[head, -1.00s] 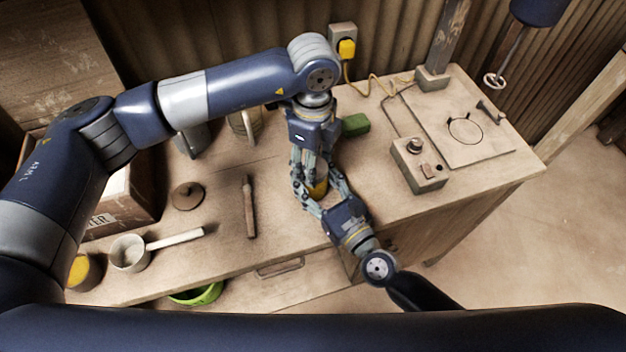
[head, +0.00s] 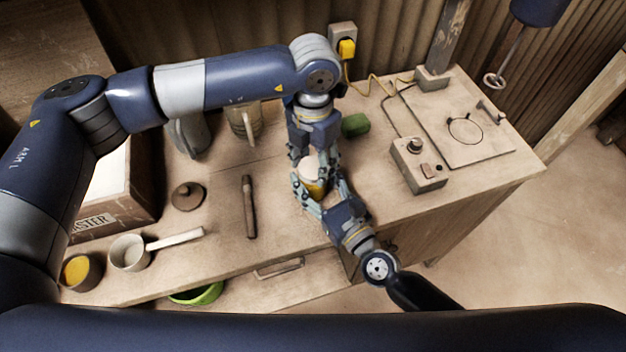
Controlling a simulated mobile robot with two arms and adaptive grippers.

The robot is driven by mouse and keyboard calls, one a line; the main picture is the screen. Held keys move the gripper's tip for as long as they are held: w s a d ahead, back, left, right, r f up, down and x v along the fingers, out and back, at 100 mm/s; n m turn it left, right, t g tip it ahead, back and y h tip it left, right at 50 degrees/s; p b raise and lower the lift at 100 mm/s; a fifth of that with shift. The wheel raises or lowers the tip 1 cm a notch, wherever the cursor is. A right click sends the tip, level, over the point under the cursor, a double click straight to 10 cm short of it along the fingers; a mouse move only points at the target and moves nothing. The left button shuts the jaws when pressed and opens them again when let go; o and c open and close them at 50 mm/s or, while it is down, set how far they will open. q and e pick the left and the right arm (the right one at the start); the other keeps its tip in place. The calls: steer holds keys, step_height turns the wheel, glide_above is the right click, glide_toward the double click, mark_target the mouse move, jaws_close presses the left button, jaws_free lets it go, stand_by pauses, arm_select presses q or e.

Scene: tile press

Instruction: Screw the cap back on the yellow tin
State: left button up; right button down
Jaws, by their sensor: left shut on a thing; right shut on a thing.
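The yellow tin (head: 315,188) stands upright near the front edge of the bench, partly covered by fingers. My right gripper (head: 320,195) comes from the front right and is shut around the tin's body. A pale round piece, which looks like the cap (head: 311,166), shows at the top of the tin. My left gripper (head: 311,160) reaches down from above, its fingers closed around this pale piece. The fingers hide where cap and tin meet, so I cannot tell whether they touch or whether the cap sits level.
A brown lid (head: 188,196), a wooden-handled tool (head: 249,207) and a pot (head: 130,252) lie to the left. A green block (head: 355,125) is behind the grippers. A control box (head: 418,165) stands to the right. The bench between tool and tin is clear.

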arm_select(q)
steer(key=m, duration=0.7)
steer(key=shift+m, duration=0.3)
steer(key=m, duration=1)
steer(key=shift+m, duration=0.4)
steer(key=m, duration=0.3)
steer(key=shift+m, duration=0.4)
steer(key=m, duration=0.7)
steer(key=shift+f, duration=0.1)
steer(key=o, duration=1.2)
steer(key=shift+o, duration=0.2)
